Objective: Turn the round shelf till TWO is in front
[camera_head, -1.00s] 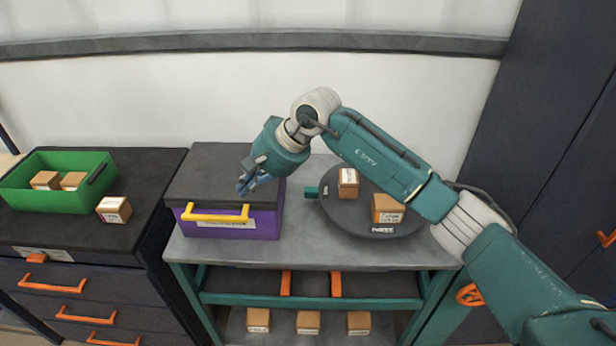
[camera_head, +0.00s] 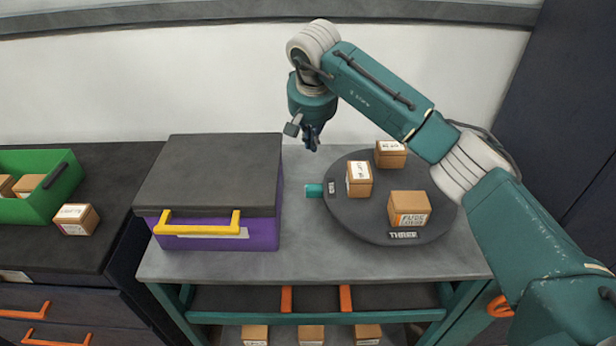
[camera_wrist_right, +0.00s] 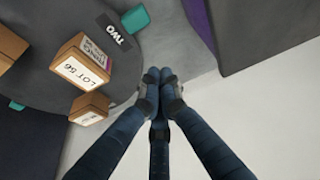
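The round shelf (camera_head: 355,222) is a dark disc on the grey table. Its THREE label (camera_head: 403,236) faces the front. A small label (camera_head: 332,187) at its left edge reads TWO in the wrist view (camera_wrist_right: 115,31). A teal knob (camera_head: 314,190) sticks out from the rim beside TWO and also shows in the wrist view (camera_wrist_right: 137,19). My right gripper (camera_head: 312,143) hangs above the table, behind the knob and apart from it. In the wrist view its fingertips (camera_wrist_right: 160,76) are together with nothing between them. My left gripper is out of view.
Brown boxes (camera_head: 409,209) stand on the shelf. A purple box with a dark lid (camera_head: 258,232) and yellow handle (camera_head: 197,228) stands left of the shelf. A green bin (camera_head: 50,203) is farther left. A narrow strip of table is free between purple box and knob.

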